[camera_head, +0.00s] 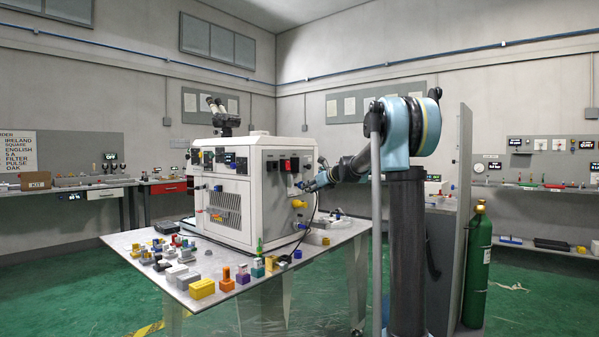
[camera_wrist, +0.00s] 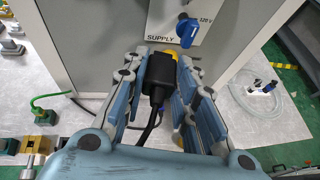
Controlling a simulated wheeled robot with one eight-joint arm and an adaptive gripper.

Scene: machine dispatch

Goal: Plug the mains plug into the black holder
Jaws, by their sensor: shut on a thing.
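The mains plug (camera_wrist: 160,82) is a black body with a black cable running back toward my wrist. My gripper (camera_wrist: 165,68) is shut on it, with a blue-grey finger on each side. In the head view my gripper (camera_head: 308,187) is at the right face of the white machine (camera_head: 238,180). A yellow part (camera_wrist: 172,55) shows just beyond the plug; I cannot tell whether they touch. I cannot tell which is the black holder. The plug's front end is hidden.
A blue knob (camera_wrist: 186,32) is on the panel marked SUPPLY. Yellow fittings (camera_head: 298,203) project from the face below my gripper. Several coloured blocks (camera_head: 202,288) stand on the table's front. A green cylinder (camera_head: 477,265) stands at the right.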

